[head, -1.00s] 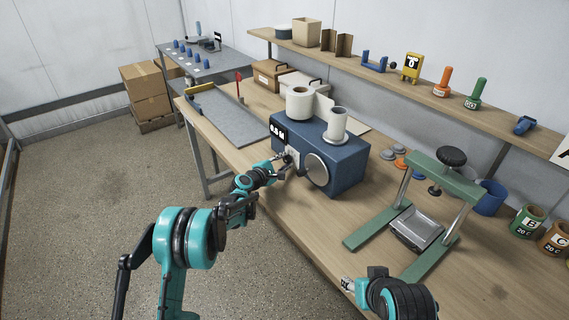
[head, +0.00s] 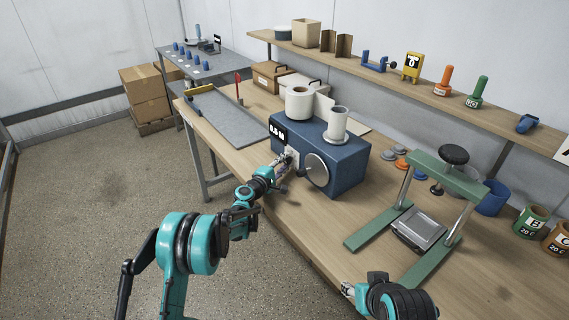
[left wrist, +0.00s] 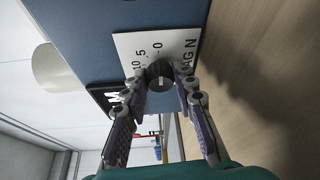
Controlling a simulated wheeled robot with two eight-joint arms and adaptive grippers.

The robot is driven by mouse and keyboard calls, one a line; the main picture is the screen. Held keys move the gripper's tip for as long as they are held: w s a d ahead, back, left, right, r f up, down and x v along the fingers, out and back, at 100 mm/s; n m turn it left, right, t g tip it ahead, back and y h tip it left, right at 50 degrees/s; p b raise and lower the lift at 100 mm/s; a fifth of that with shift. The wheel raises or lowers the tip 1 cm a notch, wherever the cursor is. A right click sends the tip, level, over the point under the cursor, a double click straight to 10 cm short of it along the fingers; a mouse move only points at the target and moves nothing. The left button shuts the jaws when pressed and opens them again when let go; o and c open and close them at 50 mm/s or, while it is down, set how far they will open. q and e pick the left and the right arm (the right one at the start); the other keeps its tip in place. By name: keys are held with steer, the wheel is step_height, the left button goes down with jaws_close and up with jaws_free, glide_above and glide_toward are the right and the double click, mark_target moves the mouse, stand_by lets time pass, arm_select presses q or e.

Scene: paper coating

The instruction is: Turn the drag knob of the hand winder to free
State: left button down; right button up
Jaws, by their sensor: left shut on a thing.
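The hand winder (head: 345,160) is a blue box on the bench with a white roll, a metal spool and a round disc on its front. In the left wrist view its drag knob (left wrist: 159,75) is a dark round knob with a pale line, on a white scale plate (left wrist: 150,45) bearing numbers. My left gripper (left wrist: 159,80) has its two fingers on either side of the knob, shut on it. In the head view the left gripper (head: 285,160) is at the winder's front and hides the knob. My right arm's end (head: 350,290) shows at the bottom; its fingers are unclear.
A green press frame (head: 360,235) stands right of the winder. Grey and orange discs (head: 400,151) lie between them. A grey board (head: 225,120) lies left of the winder. A crank handle (head: 300,172) sits close beside my left gripper.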

arm_select(q)
steer(key=c, duration=1.2)
jaws_free()
steer(key=v, duration=1.2)
steer(key=shift+d, duration=0.1)
